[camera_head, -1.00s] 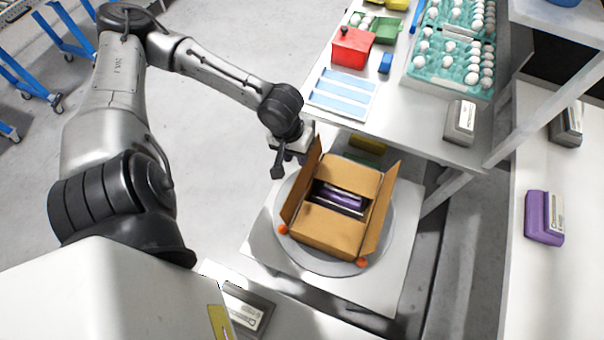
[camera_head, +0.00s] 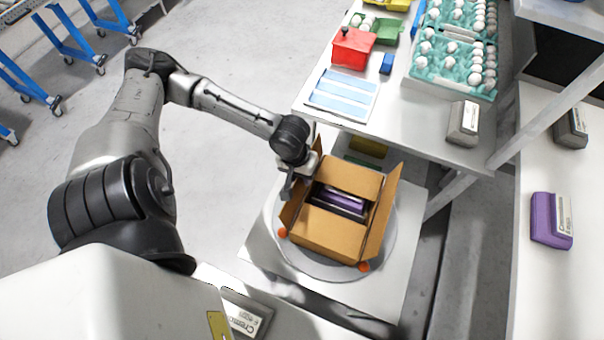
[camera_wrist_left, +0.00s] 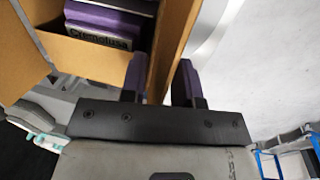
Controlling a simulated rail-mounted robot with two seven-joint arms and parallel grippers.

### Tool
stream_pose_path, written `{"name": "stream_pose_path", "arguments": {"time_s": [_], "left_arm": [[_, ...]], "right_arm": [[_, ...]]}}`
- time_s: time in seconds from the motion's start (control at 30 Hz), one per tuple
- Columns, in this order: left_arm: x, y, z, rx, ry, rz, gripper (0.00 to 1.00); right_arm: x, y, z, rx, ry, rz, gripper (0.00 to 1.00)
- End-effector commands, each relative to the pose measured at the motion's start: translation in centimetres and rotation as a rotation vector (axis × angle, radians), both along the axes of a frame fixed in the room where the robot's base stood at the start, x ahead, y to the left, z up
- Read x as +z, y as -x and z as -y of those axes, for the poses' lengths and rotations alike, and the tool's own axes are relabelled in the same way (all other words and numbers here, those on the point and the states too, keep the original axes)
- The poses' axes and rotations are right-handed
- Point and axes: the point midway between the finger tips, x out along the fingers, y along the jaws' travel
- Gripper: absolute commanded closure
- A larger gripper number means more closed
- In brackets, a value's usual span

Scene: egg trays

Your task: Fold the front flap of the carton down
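The brown carton (camera_head: 328,235) sits on a round grey turntable (camera_head: 385,240), open at the top. A purple egg box (camera_head: 342,200) shows inside; in the wrist view its label (camera_wrist_left: 100,38) is visible. The left flap (camera_head: 294,208) and right flap (camera_head: 381,215) stand up. Brown panels lie across the far and near sides of the opening; I cannot tell exactly where the near panel's fold runs. My left gripper (camera_head: 287,188) is at the left flap. In the wrist view its fingers (camera_wrist_left: 160,82) are apart, with the flap (camera_wrist_left: 172,42) between them. My right gripper is not in view.
Orange balls (camera_head: 364,266) sit at the turntable's near edge. A white table (camera_head: 425,125) behind holds a teal egg tray (camera_head: 445,75), a red box (camera_head: 352,48) and a grey carton (camera_head: 462,123). A purple carton (camera_head: 550,220) lies on the right shelf.

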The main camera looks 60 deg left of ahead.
Motion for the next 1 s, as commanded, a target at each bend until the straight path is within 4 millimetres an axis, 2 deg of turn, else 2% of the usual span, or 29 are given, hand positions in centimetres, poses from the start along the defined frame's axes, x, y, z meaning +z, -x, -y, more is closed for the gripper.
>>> {"name": "stream_pose_path", "arguments": {"time_s": [0.07,0.37,0.83,1.0], "left_arm": [[0.0,0.0,0.0,0.000,0.000,0.000,0.73],[0.0,0.0,0.0,0.000,0.000,0.000,1.00],[0.1,0.0,0.0,0.000,0.000,0.000,1.00],[0.4,-0.1,0.1,0.001,-0.004,-0.006,1.00]], "right_arm": [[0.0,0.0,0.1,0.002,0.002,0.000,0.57],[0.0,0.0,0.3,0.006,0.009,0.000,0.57],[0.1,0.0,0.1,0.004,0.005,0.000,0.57],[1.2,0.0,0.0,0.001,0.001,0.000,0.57]]}}
